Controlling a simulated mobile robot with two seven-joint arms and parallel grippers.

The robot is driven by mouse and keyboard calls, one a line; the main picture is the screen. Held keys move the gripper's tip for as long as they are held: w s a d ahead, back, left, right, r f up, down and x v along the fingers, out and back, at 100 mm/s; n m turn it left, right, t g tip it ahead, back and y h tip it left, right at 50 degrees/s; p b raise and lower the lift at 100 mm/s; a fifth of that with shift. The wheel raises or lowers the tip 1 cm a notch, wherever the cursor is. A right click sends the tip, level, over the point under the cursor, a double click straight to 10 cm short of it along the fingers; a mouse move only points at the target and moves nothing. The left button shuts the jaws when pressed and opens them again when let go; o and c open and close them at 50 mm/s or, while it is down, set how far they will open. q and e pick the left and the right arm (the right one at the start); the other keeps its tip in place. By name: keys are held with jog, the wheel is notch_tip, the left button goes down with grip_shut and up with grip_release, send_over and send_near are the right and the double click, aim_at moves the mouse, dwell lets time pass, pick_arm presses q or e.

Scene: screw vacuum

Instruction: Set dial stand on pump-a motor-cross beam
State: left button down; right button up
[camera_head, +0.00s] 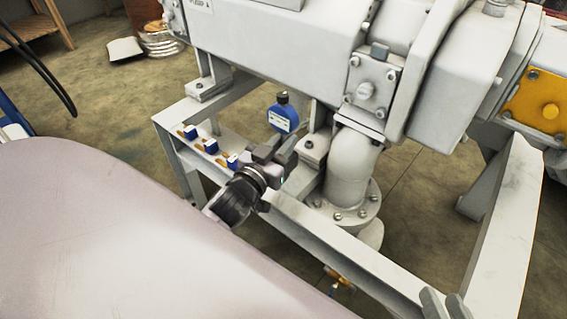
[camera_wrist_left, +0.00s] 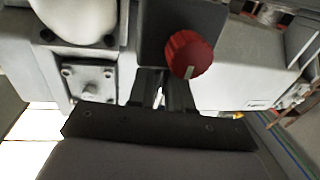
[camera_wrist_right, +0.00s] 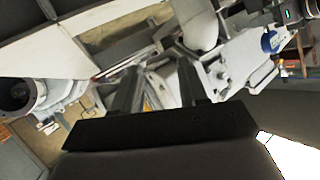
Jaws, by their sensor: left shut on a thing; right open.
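My left gripper (camera_head: 274,158) is shut on the stand just above the pale grey beam (camera_head: 330,238) of the pump frame. In the left wrist view a dark block with a red knob (camera_wrist_left: 188,54) sits at the fingertips of my left gripper (camera_wrist_left: 163,85). Whether the stand's base touches the beam is hidden by the gripper. My right gripper (camera_head: 445,303) is open and empty at the lower right; its spread fingers show in the right wrist view (camera_wrist_right: 160,75).
Several small blue-and-brass pieces (camera_head: 211,147) lie along the beam left of my left gripper. The pump housing (camera_head: 290,40) overhangs behind, and a flanged pipe elbow (camera_head: 352,170) stands to the right. A yellow plate (camera_head: 536,103) is far right.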

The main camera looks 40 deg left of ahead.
pick_arm(q)
jog(key=shift+f, duration=0.35)
notch_tip(320, 180, down, 3)
jog(key=shift+f+b, duration=0.2)
jog(key=shift+b, duration=1.05)
pick_arm(e)
jog(key=shift+d+f+t, duration=0.1)
jog(key=shift+d+t, duration=0.2)
pick_arm(q)
jog(key=shift+f, duration=0.15)
jog(key=c, duration=1)
grip_release()
jog(key=shift+f, duration=0.15)
jog(key=shift+c, duration=0.2)
